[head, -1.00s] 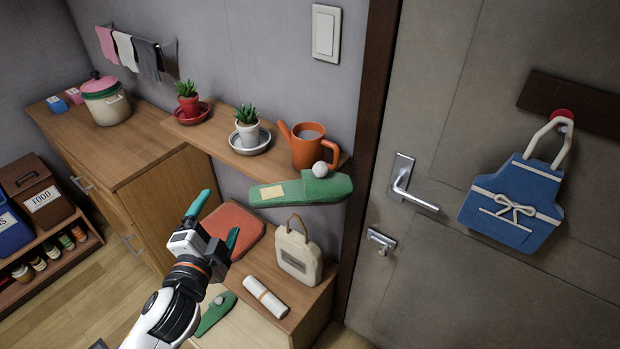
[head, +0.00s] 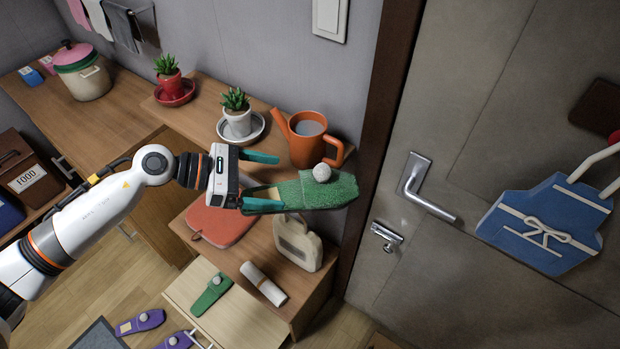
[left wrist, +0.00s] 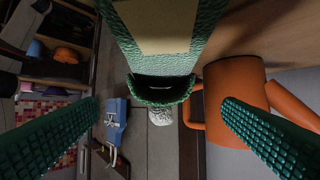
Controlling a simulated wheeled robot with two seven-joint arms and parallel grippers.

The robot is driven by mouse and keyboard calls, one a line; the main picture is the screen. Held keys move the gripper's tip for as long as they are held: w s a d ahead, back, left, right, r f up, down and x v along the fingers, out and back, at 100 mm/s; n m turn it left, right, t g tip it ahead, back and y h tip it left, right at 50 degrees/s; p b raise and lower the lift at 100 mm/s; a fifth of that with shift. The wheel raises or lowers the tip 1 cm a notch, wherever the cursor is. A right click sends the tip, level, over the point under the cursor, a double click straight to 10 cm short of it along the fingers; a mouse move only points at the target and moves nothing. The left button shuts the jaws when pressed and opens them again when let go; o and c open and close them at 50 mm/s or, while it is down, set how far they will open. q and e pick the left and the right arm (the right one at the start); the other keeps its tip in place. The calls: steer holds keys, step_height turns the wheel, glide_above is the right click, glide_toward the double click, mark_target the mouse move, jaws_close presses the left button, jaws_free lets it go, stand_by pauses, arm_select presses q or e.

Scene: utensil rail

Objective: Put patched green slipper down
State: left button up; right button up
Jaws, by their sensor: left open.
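The patched green slipper (head: 330,190), with a pale pompom, lies at the front right edge of the wall shelf and sticks out over it. Its beige patch (left wrist: 155,25) shows in the left wrist view. My left gripper (head: 277,181) is open at the slipper's left end, with one teal finger on its far side and one on its near side. In the left wrist view the slipper (left wrist: 160,88) lies between the spread fingers; I cannot tell whether they touch it. A second green slipper (head: 212,294) lies on the pale low board. My right gripper is out of view.
An orange watering can (head: 306,146) stands right behind the slipper. A potted plant (head: 237,122) on a saucer is to its left. Below are a red cushion (head: 222,225), a cream bag (head: 298,243) and a white roll (head: 263,284). Purple slippers (head: 140,322) lie on the floor.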

mark_target(301, 182)
arm_select(q)
steer(key=p+x, duration=0.1)
steer(key=x, duration=0.2)
steer(key=shift+d, duration=0.4)
steer(key=shift+w+d+f, duration=0.1)
steer(key=shift+w+d, duration=0.1)
steer(key=shift+p+x, duration=0.95)
steer(key=shift+p, duration=0.2)
steer(key=shift+p+x, duration=0.4)
steer(key=shift+x, duration=0.7)
steer(key=shift+d+f, duration=0.1)
steer(key=shift+d, duration=0.3)
steer(key=shift+f, duration=0.1)
steer(key=c, duration=0.8)
steer(key=shift+c, duration=0.2)
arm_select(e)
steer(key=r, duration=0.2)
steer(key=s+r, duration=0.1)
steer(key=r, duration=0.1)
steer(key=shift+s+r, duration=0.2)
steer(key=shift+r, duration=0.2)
